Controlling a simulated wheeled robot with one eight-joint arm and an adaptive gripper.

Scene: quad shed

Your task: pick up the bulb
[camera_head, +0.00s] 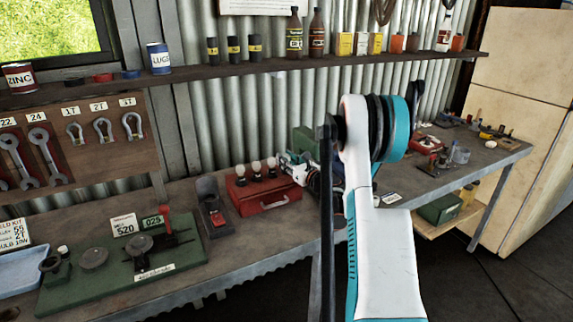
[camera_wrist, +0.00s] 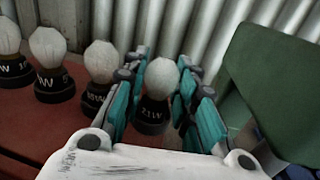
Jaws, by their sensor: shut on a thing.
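A white round bulb (camera_wrist: 161,78) with a black base marked "21W" stands upright between the teal fingers of my gripper (camera_wrist: 163,88) in the wrist view. My gripper is shut on this bulb. Other bulbs stand in a row to its left, the nearest (camera_wrist: 101,62) just beside the left finger. The row is on a red toolbox (camera_head: 262,196), whose top also shows in the wrist view (camera_wrist: 35,140). In the head view three bulbs (camera_head: 256,168) show on it; my gripper (camera_head: 296,168) is at its right end, and my arm hides part of that area.
A green box (camera_wrist: 268,85) stands close to the right of my gripper. Corrugated metal wall rises behind. A shelf (camera_head: 250,65) with bottles and cans runs above. A grey and red device (camera_head: 212,205) and a green board (camera_head: 120,265) lie left on the workbench.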

